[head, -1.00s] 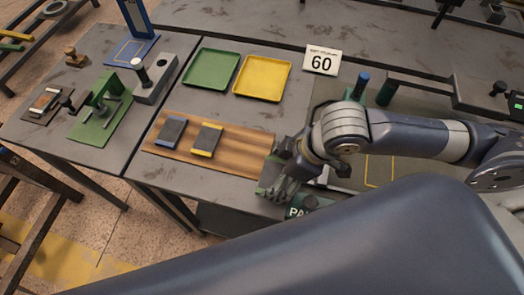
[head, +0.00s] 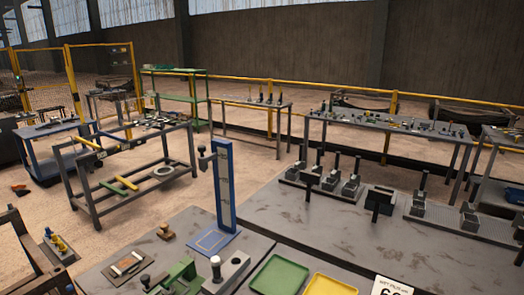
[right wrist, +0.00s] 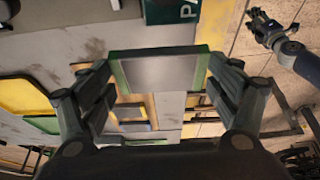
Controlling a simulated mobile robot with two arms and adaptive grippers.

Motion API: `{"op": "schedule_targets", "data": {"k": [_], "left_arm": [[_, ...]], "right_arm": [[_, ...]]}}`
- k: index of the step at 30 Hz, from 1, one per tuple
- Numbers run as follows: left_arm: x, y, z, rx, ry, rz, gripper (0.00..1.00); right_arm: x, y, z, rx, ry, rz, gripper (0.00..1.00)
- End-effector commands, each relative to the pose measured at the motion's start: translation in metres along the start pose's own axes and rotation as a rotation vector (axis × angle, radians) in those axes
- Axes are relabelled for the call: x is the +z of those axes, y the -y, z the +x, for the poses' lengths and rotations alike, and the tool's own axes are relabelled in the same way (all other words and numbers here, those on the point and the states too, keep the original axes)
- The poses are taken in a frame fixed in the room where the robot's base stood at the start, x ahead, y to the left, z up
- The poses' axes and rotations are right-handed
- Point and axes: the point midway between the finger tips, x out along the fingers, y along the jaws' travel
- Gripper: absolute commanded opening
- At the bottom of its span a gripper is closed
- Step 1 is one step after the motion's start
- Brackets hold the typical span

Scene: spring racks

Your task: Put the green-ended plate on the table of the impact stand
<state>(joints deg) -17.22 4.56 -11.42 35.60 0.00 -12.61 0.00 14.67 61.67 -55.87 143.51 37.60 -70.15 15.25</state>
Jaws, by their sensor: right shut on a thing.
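The green-ended plate (right wrist: 160,72) is a flat grey plate with green ends, seen in the right wrist view. My right gripper (right wrist: 160,85) is shut on it, one finger at each green end. The plate is seen over the table edge and the wooden board. In the head view, a blue upright stand (head: 224,185), which looks like the impact stand, rises from a blue base table (head: 210,242) with a pale outlined rectangle. That base looks bare. My right gripper is out of the head view. What looks like my left gripper (right wrist: 268,30) shows small in the right wrist view.
Near the blue stand are a green clamp fixture (head: 178,278), a grey block with a knob (head: 228,272) and a small wooden knob (head: 165,232). Green (head: 279,275) and yellow (head: 328,284) trays lie to the right. Several black-handled fixtures stand at the back.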

Motion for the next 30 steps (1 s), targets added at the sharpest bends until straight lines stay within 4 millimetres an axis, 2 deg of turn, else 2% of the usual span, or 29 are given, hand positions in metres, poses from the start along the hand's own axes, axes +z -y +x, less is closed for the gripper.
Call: {"op": "schedule_targets", "data": {"k": [1,3,12,14,21,26,30], "left_arm": [[-0.001,0.0,-0.014,0.0,0.0,0.0,0.4],[-0.002,0.001,-0.024,0.0,0.0,0.0,0.4],[-0.004,0.001,-0.044,0.0,0.001,0.0,0.4],[-0.003,0.001,-0.031,0.0,-0.001,0.0,0.4],[0.0,0.001,-0.013,0.0,0.002,0.001,0.4],[0.001,0.0,0.004,0.0,0.002,0.001,0.4],[0.003,0.0,0.022,0.0,0.002,0.001,0.4]], "right_arm": [[-0.006,0.0,-0.013,-0.001,-0.003,-0.001,0.33],[-0.01,0.0,-0.022,-0.001,-0.003,-0.001,0.33],[-0.018,0.0,-0.042,0.0,-0.003,0.001,0.33],[-0.019,-0.011,-0.031,0.02,-0.005,0.041,0.33],[-0.033,-0.051,-0.026,0.092,-0.009,0.208,0.33],[-0.047,-0.084,-0.028,0.157,-0.011,0.364,0.33],[-0.063,-0.115,-0.036,0.227,-0.014,0.531,0.33]]}}
